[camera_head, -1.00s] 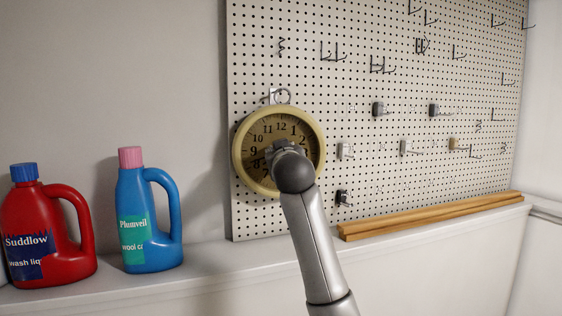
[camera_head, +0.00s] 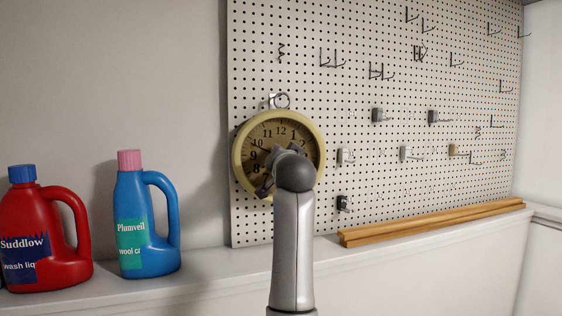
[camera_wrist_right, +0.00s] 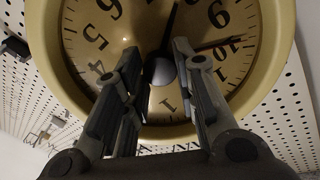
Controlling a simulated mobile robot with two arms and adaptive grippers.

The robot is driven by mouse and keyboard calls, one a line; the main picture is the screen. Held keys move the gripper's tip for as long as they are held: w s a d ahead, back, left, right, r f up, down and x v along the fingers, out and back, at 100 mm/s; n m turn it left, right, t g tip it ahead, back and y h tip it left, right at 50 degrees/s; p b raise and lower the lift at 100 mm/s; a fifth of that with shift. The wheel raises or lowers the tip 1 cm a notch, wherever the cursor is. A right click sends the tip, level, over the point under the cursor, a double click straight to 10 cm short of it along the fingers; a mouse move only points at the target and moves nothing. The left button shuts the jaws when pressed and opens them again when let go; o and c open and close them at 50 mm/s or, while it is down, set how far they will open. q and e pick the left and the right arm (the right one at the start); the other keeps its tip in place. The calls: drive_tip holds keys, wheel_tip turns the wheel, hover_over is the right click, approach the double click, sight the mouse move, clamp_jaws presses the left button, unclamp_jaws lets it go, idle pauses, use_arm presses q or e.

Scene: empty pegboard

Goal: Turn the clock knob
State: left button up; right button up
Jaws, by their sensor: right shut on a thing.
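A round clock (camera_head: 237,160) with a cream rim and a tan face hangs on the pegboard in the head view. The round grey clock knob (camera_wrist_right: 163,71) sits at the middle of the face. My right gripper (camera_wrist_right: 165,62) is shut on the knob, one finger on each side of it. In the head view my right wrist covers the clock's centre and lower right, hiding the knob. My left gripper is not in view.
A red bottle (camera_head: 45,225) and a blue bottle (camera_head: 150,200) stand on the ledge (camera_head: 200,285) at the left. Wooden strips (camera_head: 430,222) lie along the pegboard's foot (camera_head: 400,190). Several metal hooks and small grey holders are on the board right of the clock.

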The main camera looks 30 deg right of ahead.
drive_tip(key=shift+m, duration=0.4)
drive_tip(key=o, duration=1)
drive_tip(key=shift+o, duration=0.2)
drive_tip(key=v, duration=1.2)
